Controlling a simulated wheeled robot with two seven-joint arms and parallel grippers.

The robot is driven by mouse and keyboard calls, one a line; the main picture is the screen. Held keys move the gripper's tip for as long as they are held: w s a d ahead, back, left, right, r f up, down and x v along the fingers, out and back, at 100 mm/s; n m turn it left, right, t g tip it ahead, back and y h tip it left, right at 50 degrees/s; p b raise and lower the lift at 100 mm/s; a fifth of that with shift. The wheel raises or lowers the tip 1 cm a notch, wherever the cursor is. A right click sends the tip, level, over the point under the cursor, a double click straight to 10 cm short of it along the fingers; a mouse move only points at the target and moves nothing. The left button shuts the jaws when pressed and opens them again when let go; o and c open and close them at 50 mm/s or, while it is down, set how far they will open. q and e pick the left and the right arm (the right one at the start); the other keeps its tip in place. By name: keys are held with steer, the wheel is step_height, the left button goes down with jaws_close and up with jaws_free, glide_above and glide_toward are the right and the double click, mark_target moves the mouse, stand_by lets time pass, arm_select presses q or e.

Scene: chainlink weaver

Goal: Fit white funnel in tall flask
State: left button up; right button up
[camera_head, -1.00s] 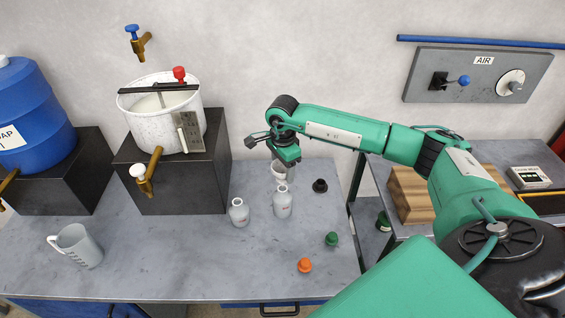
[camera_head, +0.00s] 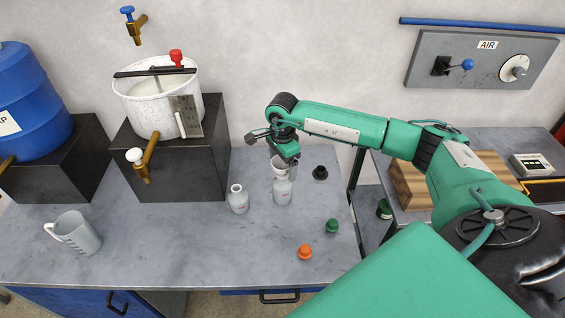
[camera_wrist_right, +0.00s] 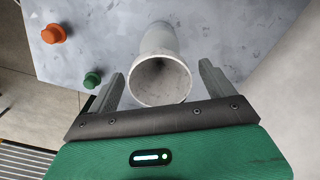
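The white funnel (camera_head: 279,169) stands upright at the mouth of the right-hand grey-white flask (camera_head: 282,193), in line with its neck. How deep the stem sits is hidden. In the right wrist view I look onto the funnel's round mouth (camera_wrist_right: 160,82), with a pale body beyond it. My right gripper (camera_head: 287,160) is at the funnel from above. In the wrist view its two fingers (camera_wrist_right: 162,82) stand on either side of the funnel with narrow gaps, so it looks open. A second, shorter flask (camera_head: 238,201) stands to the left. My left gripper is not in view.
Black (camera_head: 320,173), green (camera_head: 332,226) and orange (camera_head: 304,252) stoppers lie right of the flasks. A grey jug (camera_head: 75,234) stands far left. A white bucket (camera_head: 152,107) rests on a dark block (camera_head: 180,172) behind. The front-middle table (camera_head: 180,250) is clear.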

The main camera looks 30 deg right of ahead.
steer(key=shift+r, duration=0.25)
step_height(320, 180, up, 13)
steer(key=b, duration=0.5)
steer(key=shift+r, duration=0.15)
